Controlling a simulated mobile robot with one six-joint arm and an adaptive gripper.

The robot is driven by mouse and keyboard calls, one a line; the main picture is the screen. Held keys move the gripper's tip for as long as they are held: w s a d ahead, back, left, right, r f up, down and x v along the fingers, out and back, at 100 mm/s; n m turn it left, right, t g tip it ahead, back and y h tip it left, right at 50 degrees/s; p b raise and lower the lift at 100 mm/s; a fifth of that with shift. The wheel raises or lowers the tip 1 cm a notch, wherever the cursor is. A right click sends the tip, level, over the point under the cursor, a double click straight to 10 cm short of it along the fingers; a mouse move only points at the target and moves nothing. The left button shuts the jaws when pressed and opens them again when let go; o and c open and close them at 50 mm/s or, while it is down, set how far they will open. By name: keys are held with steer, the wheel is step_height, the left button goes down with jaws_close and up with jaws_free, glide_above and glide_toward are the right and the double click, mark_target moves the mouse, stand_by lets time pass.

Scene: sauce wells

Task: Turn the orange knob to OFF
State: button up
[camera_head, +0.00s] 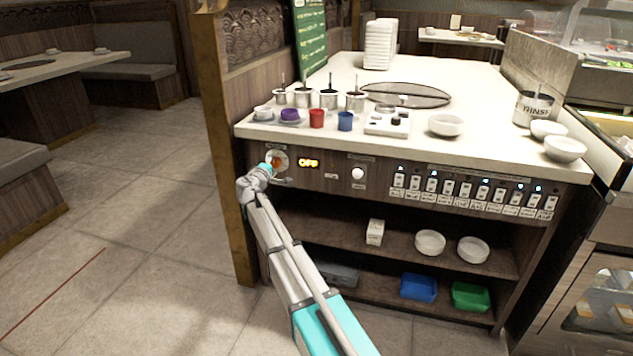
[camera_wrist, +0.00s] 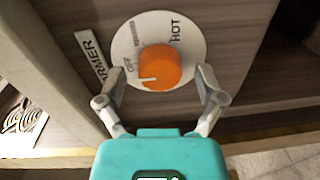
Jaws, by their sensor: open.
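The orange knob (camera_wrist: 160,66) sits on a round white dial (camera_wrist: 193,40) on the counter's front panel. Its white mark points left in the wrist view, close to the small OFF print. HOT is printed at the dial's upper right. In the head view the knob (camera_head: 277,161) is partly covered by my gripper (camera_head: 266,170). In the wrist view my gripper (camera_wrist: 158,82) is open, with one finger on each side of the knob and visible gaps between. The display (camera_head: 308,163) beside the dial appears to read OFF.
A white knob (camera_head: 358,174) and a row of switches (camera_head: 475,190) are farther right on the panel. A wooden post (camera_head: 226,140) stands close on the left. Cups and bowls stand on the counter (camera_head: 480,100) above. Shelves with bowls and bins are below.

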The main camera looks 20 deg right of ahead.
steer(key=m, duration=0.3)
steer(key=shift+m, duration=0.4)
steer(key=m, duration=0.8)
steer(key=shift+d+r+t+y, duration=0.1)
steer(key=shift+t+y, duration=0.2)
steer(key=shift+t, duration=0.1)
steer(key=m, duration=0.4)
steer(key=shift+s+b, duration=0.1)
steer(key=shift+b, duration=0.3)
steer(key=shift+s+m, duration=0.2)
steer(key=shift+m, duration=0.1)
steer(key=v, duration=1.3)
steer(key=s+d+r+g+p, duration=0.4)
steer(key=s+d+p, duration=0.3)
steer(key=p, duration=0.4)
steer(key=s+d+r+g+y+p, duration=0.1)
steer(key=s+d+r+g+p, duration=0.3)
steer(key=s+p, duration=0.5)
steer(key=d+g+p, duration=0.1)
steer(key=d+g, duration=0.1)
steer(key=shift+d+r+p, duration=0.25)
steer(key=shift+d+p, duration=0.1)
